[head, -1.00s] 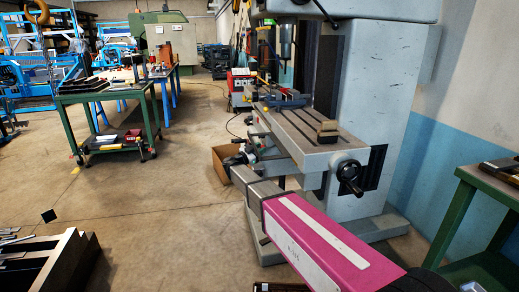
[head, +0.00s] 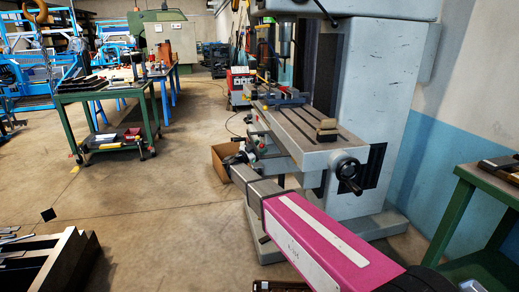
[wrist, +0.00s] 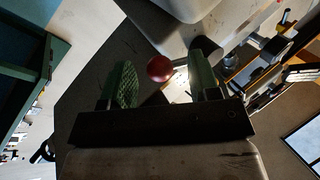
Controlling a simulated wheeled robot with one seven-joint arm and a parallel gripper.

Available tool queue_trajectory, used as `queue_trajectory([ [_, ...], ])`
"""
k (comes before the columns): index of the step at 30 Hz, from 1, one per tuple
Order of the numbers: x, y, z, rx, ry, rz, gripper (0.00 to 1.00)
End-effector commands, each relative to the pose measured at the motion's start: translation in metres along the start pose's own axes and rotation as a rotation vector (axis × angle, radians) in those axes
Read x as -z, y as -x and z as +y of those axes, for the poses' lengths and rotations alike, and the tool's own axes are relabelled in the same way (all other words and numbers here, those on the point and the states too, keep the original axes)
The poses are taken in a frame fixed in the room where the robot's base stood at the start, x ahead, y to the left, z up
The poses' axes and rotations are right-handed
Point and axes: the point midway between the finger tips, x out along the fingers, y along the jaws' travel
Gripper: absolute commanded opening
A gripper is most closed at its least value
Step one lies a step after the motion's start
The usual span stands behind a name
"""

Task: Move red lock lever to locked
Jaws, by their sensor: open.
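The round red knob of the lock lever (wrist: 160,68) shows in the wrist view. It lies in the picture between the two green fingers of my gripper (wrist: 163,74), with visible space on both sides. The fingers are apart and hold nothing; whether the knob is fully within their reach in depth I cannot tell. The lever's shaft and its position are not clear. In the head view my pink arm reaches to the near side of the grey milling machine (head: 375,95), below its table. The fingers and the knob are too small or hidden there to make out.
The machine's slotted table (head: 300,128) and black handwheel (head: 347,172) are close to my arm. A cardboard box (head: 222,160) is on the floor by the machine. A green bench (head: 470,190) stands at right. Open floor lies to the left.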

Motion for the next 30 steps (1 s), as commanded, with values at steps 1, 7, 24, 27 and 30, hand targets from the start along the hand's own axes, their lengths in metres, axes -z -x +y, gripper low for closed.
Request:
queue_trajectory([
  [1,0.0,0.002,0.0,0.0,0.0,-0.001,0.56],
  [7,0.0,0.024,0.0,0.003,0.001,-0.002,0.56],
  [24,0.0,0.105,0.001,-0.001,0.0,0.0,0.56],
  [27,0.0,0.107,0.001,-0.001,0.0,0.0,0.56],
  [30,0.0,0.108,0.001,-0.001,0.0,0.0,0.56],
])
